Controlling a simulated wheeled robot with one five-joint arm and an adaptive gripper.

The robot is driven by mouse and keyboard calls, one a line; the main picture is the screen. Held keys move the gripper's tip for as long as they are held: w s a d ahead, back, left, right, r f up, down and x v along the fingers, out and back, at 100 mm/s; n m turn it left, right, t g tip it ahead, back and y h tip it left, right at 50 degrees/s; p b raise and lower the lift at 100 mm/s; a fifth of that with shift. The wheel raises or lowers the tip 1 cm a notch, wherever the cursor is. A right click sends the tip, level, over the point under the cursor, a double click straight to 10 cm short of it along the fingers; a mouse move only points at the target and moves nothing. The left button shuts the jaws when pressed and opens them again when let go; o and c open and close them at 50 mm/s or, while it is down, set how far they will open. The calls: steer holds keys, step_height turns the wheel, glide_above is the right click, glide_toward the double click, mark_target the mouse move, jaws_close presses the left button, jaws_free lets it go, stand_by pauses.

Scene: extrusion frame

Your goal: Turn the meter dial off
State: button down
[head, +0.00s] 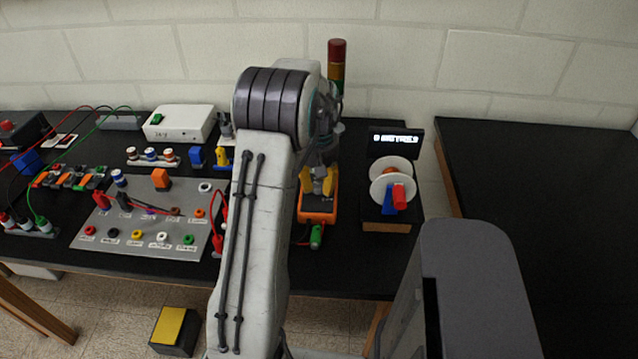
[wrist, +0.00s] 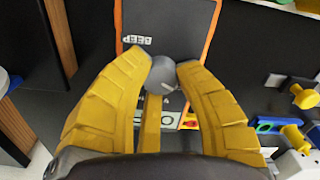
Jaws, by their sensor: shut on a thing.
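The meter (head: 318,207) is an orange-edged box with a dark face, on the black bench just right of my arm in the head view. In the wrist view its dark face (wrist: 172,22) fills the upper middle, with small white markings. The grey round dial (wrist: 161,76) sits between the tips of my yellow fingers. My gripper (head: 318,181) is over the meter, and in the wrist view my gripper (wrist: 163,74) is shut on the dial from both sides. The dial's pointer setting is too small to read. My fingers hide part of the lower face.
A white reel with a red handle (head: 399,196) stands right of the meter, before a small display (head: 396,142). A green plug (head: 316,237) is at the meter's near end. A grey socket panel (head: 150,215) with leads lies left. A stack light (head: 337,65) stands behind.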

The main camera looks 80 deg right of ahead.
mark_target(318, 184)
steer(key=c, duration=0.9)
jaws_free()
steer(key=shift+o, duration=0.2)
step_height(318, 184, up, 12)
stand_by(0.6)
